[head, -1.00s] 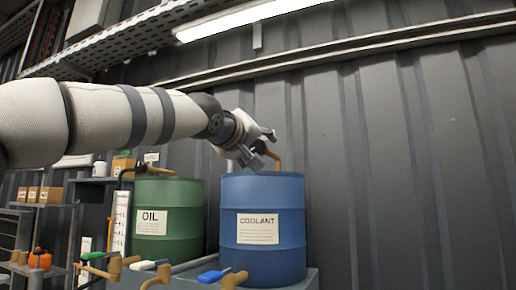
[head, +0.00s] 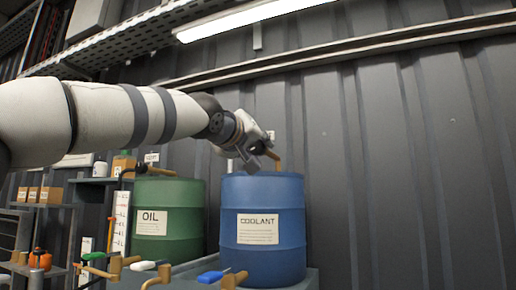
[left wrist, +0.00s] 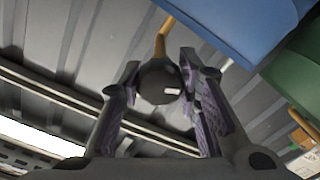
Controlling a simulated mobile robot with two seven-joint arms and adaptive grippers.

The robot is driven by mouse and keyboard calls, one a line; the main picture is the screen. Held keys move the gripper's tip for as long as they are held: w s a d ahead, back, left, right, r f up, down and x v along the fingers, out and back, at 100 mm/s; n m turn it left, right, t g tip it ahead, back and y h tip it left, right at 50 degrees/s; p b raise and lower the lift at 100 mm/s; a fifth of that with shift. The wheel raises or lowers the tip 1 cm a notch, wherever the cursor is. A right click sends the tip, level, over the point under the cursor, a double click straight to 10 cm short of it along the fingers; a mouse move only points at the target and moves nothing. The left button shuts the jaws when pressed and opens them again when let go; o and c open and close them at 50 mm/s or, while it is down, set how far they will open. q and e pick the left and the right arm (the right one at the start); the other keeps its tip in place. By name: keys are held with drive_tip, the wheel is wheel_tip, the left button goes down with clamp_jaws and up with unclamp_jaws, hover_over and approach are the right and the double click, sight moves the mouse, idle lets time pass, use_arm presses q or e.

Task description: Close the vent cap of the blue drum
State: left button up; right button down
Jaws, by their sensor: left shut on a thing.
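The blue drum (head: 262,262), labelled COOLANT, stands upright in the head view. A bent brass pipe (head: 278,163) rises from its top. My left gripper (head: 262,150) is just above the drum's top at that pipe. In the left wrist view, a dark round cap (left wrist: 158,82) with a small white mark sits at the end of the brass pipe (left wrist: 162,40). The fingers of my left gripper (left wrist: 163,92) are on both sides of it, shut on it. The blue drum (left wrist: 235,20) also shows there at the top right. My right gripper is not in view.
A green OIL drum (head: 168,245) stands left of the blue one. Levers with blue (head: 210,276) and white (head: 142,266) handles are in front, low down. A ribbed wall (head: 400,170) is behind; the space right of the blue drum is clear.

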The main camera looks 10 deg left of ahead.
use_arm(q)
drive_tip(key=m, duration=1.1)
drive_tip(key=shift+m, duration=0.4)
drive_tip(key=m, duration=1)
drive_tip(key=shift+m, duration=0.5)
drive_tip(key=o, duration=1.2)
